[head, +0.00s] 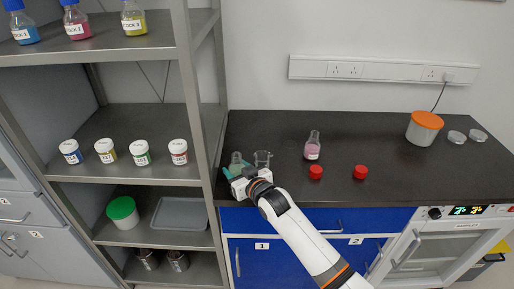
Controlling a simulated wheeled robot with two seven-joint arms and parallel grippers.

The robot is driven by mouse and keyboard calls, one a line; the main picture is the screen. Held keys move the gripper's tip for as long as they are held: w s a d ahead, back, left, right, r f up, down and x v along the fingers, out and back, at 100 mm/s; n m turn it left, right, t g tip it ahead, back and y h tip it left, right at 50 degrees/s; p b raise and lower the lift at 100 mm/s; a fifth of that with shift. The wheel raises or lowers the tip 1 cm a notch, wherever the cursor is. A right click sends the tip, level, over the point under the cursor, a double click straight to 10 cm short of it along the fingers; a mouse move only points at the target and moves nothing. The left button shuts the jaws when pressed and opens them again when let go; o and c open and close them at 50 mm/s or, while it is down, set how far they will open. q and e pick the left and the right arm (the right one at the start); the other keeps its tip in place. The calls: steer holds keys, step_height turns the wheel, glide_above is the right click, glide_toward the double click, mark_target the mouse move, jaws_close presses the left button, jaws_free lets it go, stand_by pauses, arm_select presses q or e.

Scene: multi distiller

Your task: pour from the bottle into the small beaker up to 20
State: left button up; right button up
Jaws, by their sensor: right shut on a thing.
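A clear bottle (236,159) stands near the left end of the dark counter and looks about upright. My right gripper (237,174) is shut on this bottle, with the arm reaching in from the lower right. The small clear beaker (263,157) stands just right of the bottle, close behind the gripper, and looks empty. Its markings are too small to read. A second bottle (312,147) with pink liquid and a label stands uncapped further right. My left gripper is not in view.
Two red caps (316,172) (360,172) lie near the counter's front edge. An orange-lidded container (424,128) and two small round dishes (457,137) sit at the right. A metal shelf (188,110) with bottles and jars stands close on the left. The counter's middle back (370,130) is clear.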

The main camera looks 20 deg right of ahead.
mark_target(239, 159)
steer(key=shift+w, duration=0.25)
steer(key=shift+r, duration=0.1)
steer(key=shift+s+r, duration=0.1)
steer(key=shift+r, duration=0.05)
steer(key=shift+d+r+m+p, duration=0.2)
steer(key=shift+r+m+p, duration=0.2)
steer(key=shift+r, duration=0.4)
steer(key=shift+d+r+m+p, duration=0.25)
steer(key=shift+r+m, duration=0.15)
steer(key=shift+r, duration=0.35)
steer(key=shift+w+d+r+m+y+b, duration=0.2)
steer(key=shift+r+m+y, duration=0.1)
steer(key=shift+r+m, duration=0.2)
steer(key=shift+w+d+r+m+y+b, duration=0.1)
steer(key=shift+d+r+m+y+b, duration=0.15)
steer(key=shift+r+m, duration=0.25)
steer(key=shift+d+r+m+y, duration=0.25)
steer(key=shift+r+m, duration=0.35)
steer(key=shift+d+f+b, duration=0.1)
steer(key=shift+f+b, duration=0.05)
steer(key=shift+b, duration=0.4)
steer(key=shift+w+d+m+y+b, duration=0.1)
steer(key=shift+d+m+y+b, duration=0.05)
steer(key=shift+m+b, duration=0.5)
steer(key=shift+d+m+y+b, duration=0.15)
steer(key=shift+m+b, duration=0.4)
steer(key=shift+m, duration=0.2)
